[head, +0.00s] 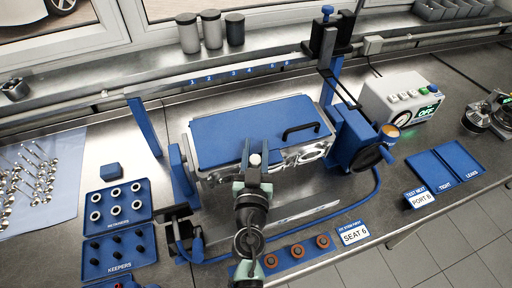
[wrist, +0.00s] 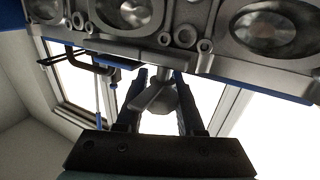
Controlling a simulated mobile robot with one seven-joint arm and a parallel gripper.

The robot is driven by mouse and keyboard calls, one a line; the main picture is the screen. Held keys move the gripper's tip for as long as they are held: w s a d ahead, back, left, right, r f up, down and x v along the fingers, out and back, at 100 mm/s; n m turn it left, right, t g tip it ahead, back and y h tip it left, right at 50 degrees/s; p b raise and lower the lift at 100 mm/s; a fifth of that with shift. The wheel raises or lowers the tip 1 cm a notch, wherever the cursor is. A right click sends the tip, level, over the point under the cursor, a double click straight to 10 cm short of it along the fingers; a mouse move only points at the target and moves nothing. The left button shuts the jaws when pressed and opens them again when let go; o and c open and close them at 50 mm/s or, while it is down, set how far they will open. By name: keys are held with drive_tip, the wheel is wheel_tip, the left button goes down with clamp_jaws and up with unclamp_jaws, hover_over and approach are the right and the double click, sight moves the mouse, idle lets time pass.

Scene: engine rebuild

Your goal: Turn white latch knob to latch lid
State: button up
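The blue lid (head: 235,132) lies flat and closed over the grey engine head, with a black handle (head: 301,131) on its right part. The white latch knob (head: 255,160) is at the front edge of the lid. My gripper (head: 255,158) reaches up to it from the front, one finger on each side. In the wrist view the knob (wrist: 157,97) shows grey with slanted lobes, between my two dark fingers. The fingers stand apart; I see no clear grip on the knob, and contact is hard to judge.
A blue clamp frame with a black handwheel (head: 368,157) stands right of the lid, near a white meter box (head: 400,98). Trays of retainers (head: 135,214) and keepers (head: 120,264) lie at left. A blue hose (head: 378,190) curves along the front right.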

clamp_jaws()
